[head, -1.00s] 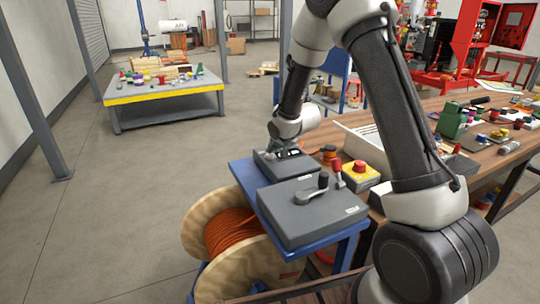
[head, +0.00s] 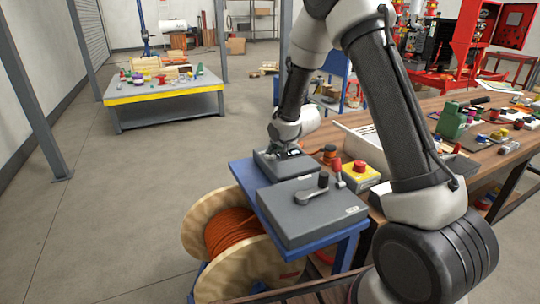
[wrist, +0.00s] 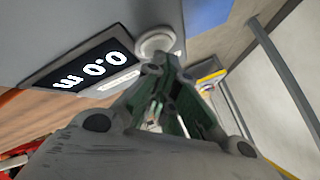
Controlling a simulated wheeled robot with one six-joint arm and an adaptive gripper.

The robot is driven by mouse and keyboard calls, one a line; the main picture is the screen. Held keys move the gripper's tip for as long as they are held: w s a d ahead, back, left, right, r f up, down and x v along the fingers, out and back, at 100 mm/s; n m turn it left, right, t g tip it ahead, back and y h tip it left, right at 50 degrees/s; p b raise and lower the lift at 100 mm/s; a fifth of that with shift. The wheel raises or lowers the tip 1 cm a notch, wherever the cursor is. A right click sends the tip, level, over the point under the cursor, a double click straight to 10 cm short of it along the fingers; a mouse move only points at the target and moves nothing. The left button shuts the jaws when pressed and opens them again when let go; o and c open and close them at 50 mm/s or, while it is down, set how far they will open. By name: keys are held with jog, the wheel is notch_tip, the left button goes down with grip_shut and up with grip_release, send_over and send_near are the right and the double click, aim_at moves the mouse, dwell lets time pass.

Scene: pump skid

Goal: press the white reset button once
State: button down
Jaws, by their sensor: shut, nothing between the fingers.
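The white reset button (wrist: 156,41) is a round pale disc on the grey instrument box, next to a dark display reading "0.0" and a letter. My gripper (wrist: 158,66) has its green-sided fingers closed and empty. In the wrist view its tips lie right at the button's near edge and cover part of it; I cannot tell whether they touch it. In the head view my gripper (head: 281,150) is low over the far grey box (head: 287,169), and the button itself is hidden or too small to make out.
A cable reel (head: 232,240) stands in front.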

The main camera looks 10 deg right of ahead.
jog(key=shift+r, duration=0.9)
notch_tip(320, 180, up, 5)
dwell(0.8)
